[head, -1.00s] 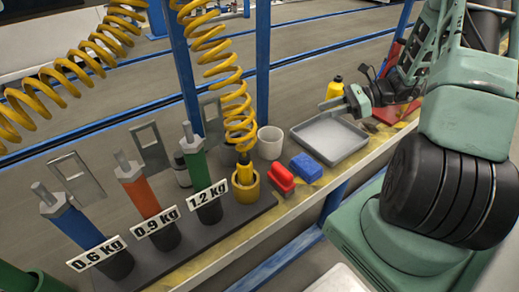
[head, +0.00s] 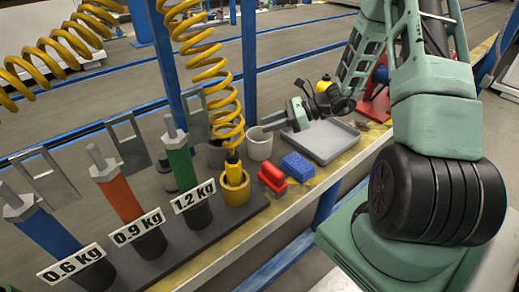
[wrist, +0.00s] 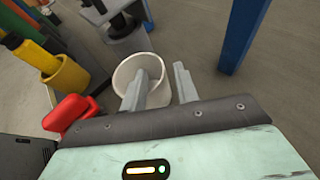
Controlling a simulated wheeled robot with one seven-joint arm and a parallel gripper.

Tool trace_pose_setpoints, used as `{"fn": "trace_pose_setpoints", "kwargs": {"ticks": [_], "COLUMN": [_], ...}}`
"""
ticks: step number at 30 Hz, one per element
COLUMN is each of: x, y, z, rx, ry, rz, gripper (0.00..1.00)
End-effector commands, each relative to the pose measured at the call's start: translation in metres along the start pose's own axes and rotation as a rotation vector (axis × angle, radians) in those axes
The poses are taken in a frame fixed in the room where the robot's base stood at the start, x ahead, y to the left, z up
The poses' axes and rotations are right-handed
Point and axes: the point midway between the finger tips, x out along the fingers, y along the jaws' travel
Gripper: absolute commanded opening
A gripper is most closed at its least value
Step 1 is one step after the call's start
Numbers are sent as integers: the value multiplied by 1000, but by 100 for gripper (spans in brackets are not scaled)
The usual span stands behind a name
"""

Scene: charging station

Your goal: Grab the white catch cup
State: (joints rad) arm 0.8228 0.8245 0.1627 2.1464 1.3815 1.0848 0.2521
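The white catch cup (head: 259,146) stands upright on the bench, right of the yellow spring. It also shows in the wrist view (wrist: 122,76). My gripper (head: 269,122) is open at the cup's upper right rim. In the wrist view, my gripper (wrist: 160,85) has its left finger over or inside the cup's mouth and its right finger outside the right wall. The cup's right wall lies between the fingers. I cannot tell whether either finger touches it.
A yellow cup (head: 235,190), red block (head: 272,178) and blue block (head: 298,166) sit in front. A grey tray (head: 322,148) lies right, under my arm. Blue posts (head: 249,70) and a yellow spring (head: 215,75) stand behind and left. Weighted cylinders stand at left.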

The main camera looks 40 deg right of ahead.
Motion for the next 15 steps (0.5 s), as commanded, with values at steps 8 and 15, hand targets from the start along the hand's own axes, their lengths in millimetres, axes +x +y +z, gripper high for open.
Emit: {"fn": "trace_pose_setpoints", "kwargs": {"ticks": [8,15], "x": [28,28], "y": [1,0], "z": [-1,-1], "rx": [-1,0], "ry": [0,0], "rz": [1,0], "gripper": [30,19]}}
